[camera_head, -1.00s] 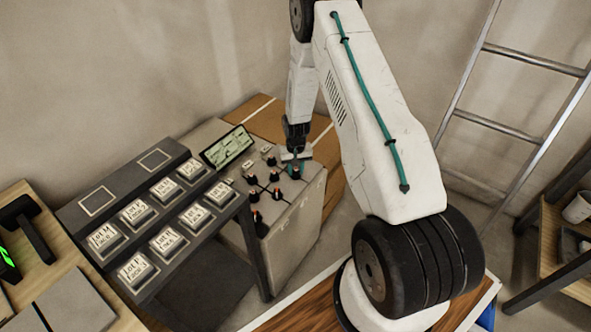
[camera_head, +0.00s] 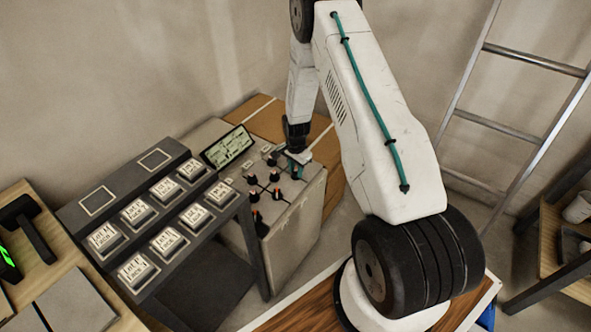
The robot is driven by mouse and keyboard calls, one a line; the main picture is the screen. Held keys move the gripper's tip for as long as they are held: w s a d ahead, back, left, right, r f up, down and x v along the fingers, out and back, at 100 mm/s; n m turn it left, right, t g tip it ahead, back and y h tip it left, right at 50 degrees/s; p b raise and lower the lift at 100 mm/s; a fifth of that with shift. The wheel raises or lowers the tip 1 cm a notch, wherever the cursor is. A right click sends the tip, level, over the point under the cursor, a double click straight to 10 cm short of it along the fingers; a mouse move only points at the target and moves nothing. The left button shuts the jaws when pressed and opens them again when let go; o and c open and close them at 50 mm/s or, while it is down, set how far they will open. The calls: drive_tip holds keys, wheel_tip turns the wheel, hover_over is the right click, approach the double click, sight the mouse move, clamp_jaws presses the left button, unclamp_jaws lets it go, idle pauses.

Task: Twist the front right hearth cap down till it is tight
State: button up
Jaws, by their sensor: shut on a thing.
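Several small black caps with orange marks stand on the top of a beige-grey block; one of them is a cap (camera_head: 277,194) towards the front and another is a cap (camera_head: 253,179) at the left. My gripper (camera_head: 297,163) points down at the block's right part, with its teal fingertips at cap height. It is shut on a cap there, which the fingers mostly hide. I cannot tell how far down that cap sits. The beige-grey block (camera_head: 300,215) shows its front face below the caps.
A tilted green-lit screen (camera_head: 227,147) stands behind the caps. A dark sloped rack (camera_head: 190,255) with several labelled boxes (camera_head: 138,214) is close on the left. A ladder (camera_head: 513,130) leans at the right. Open space lies over the block's front part.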

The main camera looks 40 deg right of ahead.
drive_tip(key=m, duration=1.1)
drive_tip(key=shift+m, duration=0.4)
drive_tip(key=shift+s, duration=0.1)
drive_tip(key=o, duration=1)
drive_tip(key=shift+d, duration=0.1)
